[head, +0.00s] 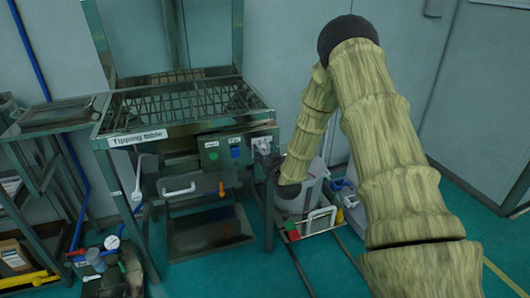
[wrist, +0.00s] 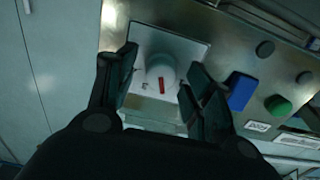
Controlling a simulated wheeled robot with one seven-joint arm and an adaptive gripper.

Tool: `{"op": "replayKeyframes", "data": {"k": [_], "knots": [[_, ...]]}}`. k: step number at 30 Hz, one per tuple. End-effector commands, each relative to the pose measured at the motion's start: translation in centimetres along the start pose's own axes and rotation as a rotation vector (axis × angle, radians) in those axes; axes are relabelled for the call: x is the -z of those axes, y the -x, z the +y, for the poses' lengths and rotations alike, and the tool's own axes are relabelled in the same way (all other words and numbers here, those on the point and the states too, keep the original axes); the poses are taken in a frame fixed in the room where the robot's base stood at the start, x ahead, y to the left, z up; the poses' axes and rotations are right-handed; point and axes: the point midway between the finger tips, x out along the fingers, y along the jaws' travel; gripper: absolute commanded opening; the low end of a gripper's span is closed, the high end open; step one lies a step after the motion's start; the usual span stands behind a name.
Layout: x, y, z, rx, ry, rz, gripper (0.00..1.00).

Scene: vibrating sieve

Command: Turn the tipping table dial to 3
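The dial (wrist: 160,68) is a round white knob with a red mark at its lower edge. It sits on a pale square plate (wrist: 187,46) on a metal control panel in the wrist view. Small marks on the plate are too blurred to read, so the setting cannot be told. My gripper (wrist: 161,62) is open, with one dark finger on each side of the dial. A gap shows at the left finger; the right finger is close, and contact cannot be told.
A blue square part (wrist: 241,91) and a green round button (wrist: 278,105) sit right of the dial, with a dark round button (wrist: 265,49) above them. A grey bin (head: 297,203) stands beside the table. Open green floor lies at the right.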

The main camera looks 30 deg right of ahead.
Motion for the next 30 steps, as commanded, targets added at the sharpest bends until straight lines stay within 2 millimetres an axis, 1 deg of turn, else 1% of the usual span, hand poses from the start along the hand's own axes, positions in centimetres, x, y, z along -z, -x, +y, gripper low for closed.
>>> {"op": "replayKeyframes", "data": {"k": [1, 5, 6, 7, 17, 23, 30], "knots": [[0.01, 0.00, -0.01, 0.000, 0.000, 0.000, 0.40], [0.01, 0.01, -0.01, 0.000, 0.000, 0.000, 0.16], [0.01, 0.01, -0.01, 0.000, 0.000, 0.000, 0.09], [0.02, 0.01, -0.01, 0.000, 0.000, 0.000, 0.07], [0.01, 0.02, 0.04, 0.000, -0.043, 0.001, 0.07], [0.02, 0.02, 0.12, -0.001, -0.156, 0.002, 0.07], [-0.08, 0.04, 0.22, -0.001, -0.356, 0.001, 0.07]]}}
